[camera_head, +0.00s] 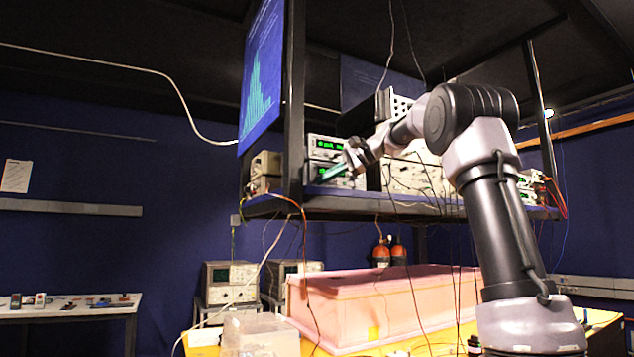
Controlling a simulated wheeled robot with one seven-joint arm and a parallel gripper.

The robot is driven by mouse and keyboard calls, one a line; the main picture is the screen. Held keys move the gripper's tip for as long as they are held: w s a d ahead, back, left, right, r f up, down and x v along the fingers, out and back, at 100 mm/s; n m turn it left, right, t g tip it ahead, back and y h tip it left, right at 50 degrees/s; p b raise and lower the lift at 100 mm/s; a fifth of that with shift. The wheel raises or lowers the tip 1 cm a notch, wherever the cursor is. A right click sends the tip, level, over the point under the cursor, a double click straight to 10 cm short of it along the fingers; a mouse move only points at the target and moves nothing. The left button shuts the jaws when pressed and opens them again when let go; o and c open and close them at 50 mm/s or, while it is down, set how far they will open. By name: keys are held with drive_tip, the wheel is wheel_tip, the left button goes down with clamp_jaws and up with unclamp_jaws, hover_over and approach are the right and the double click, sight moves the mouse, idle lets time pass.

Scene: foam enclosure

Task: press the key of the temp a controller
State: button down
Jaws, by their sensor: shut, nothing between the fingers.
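Two stacked controllers with green displays stand on the raised shelf, the upper controller (325,143) above the lower controller (316,171). The labels are too small to read, so I cannot tell which is temp a. My gripper (328,176) reaches left in front of the lower controller, with its fingers shut and empty. The fingers and wrist hide part of that controller's front, including any key there. I cannot tell whether the fingertips touch the panel.
A dark upright post (293,100) and a screen (262,72) stand left of the controllers. More lit instruments (527,187) sit at the shelf's right end. Cables hang before the shelf (350,205). A pink foam box (350,300) lies below on a yellow table.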

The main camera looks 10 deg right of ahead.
drive_tip(key=shift+s, duration=0.15)
drive_tip(key=shift+s+d, duration=0.25)
drive_tip(key=shift+s, duration=0.3)
drive_tip(key=s, duration=0.1)
drive_tip(key=s+d, duration=0.1)
drive_tip(key=s, duration=0.2)
drive_tip(key=shift+s+d, duration=0.3)
drive_tip(key=shift+s, duration=0.1)
idle(0.8)
drive_tip(key=s+d+f+n+h, duration=0.2)
drive_tip(key=s+f+n+h, duration=0.1)
drive_tip(key=s+f, duration=1.1)
drive_tip(key=s+d+f+n+h, duration=0.2)
drive_tip(key=s+f+h, duration=0.4)
drive_tip(key=s+f, duration=0.8)
drive_tip(key=shift+s+f+n, duration=0.2)
drive_tip(key=shift+f+n, duration=0.3)
drive_tip(key=shift+n, duration=0.1)
